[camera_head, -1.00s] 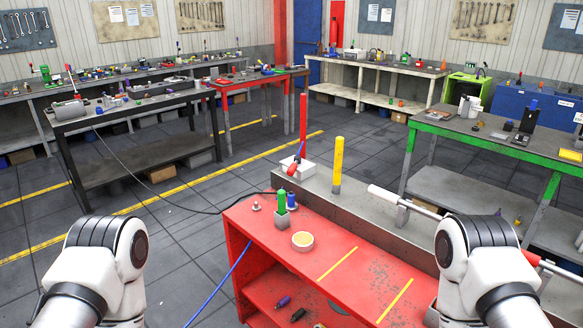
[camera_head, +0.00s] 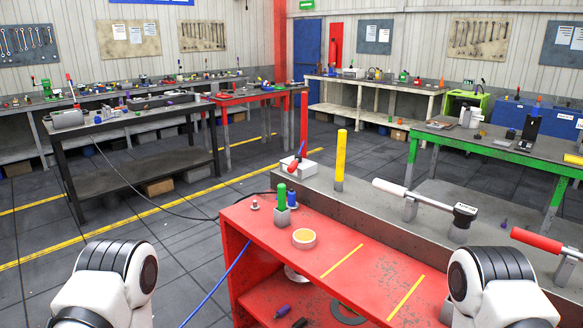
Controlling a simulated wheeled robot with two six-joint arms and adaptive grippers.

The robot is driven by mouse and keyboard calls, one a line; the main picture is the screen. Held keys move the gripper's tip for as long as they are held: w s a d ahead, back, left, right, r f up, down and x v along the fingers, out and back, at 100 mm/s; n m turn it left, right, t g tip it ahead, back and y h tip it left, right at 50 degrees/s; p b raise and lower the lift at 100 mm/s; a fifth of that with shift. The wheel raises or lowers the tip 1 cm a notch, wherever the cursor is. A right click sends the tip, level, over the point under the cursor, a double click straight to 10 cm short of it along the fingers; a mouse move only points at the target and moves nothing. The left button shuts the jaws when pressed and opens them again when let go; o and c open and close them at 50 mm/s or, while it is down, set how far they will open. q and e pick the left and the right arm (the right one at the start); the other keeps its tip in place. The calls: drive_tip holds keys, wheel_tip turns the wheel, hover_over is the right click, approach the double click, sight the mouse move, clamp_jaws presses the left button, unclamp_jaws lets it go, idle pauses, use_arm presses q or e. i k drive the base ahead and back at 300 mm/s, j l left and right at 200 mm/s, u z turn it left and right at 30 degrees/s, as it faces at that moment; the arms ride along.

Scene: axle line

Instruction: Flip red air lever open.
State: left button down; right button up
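A red handle (camera_head: 537,240) lies almost level on the grey bench (camera_head: 372,204) at the right, with its rod running toward the right edge. A small red part (camera_head: 294,166) with a blue rod sits by a white box (camera_head: 313,161) at the bench's far end. I cannot tell for sure which of these is the air lever. My arm links show at the bottom left and bottom right; both are apart from these parts. Neither gripper's fingers show.
A white handle (camera_head: 390,187) with a black end piece lies along the grey bench. A yellow post (camera_head: 340,160) and a red post (camera_head: 304,125) stand upright. The red bench (camera_head: 285,250) holds a round tub (camera_head: 304,237). A blue hose (camera_head: 217,285) hangs at its left.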

sight(292, 168)
drive_tip(key=i+j+z, duration=0.2)
drive_tip(key=z, duration=0.2)
drive_tip(key=i+j+z, duration=0.15)
drive_tip(key=j+z, duration=0.2)
drive_tip(key=i+j+z, duration=0.1)
drive_tip(key=j+z, duration=0.3)
drive_tip(key=i+j, duration=0.1)
drive_tip(key=j, duration=0.55)
drive_tip(key=i+j+z, duration=0.1)
drive_tip(key=j, duration=0.5)
drive_tip(key=i+j, duration=0.15)
drive_tip(key=j, duration=0.5)
drive_tip(key=i+j+z, duration=0.1)
drive_tip(key=j, duration=0.55)
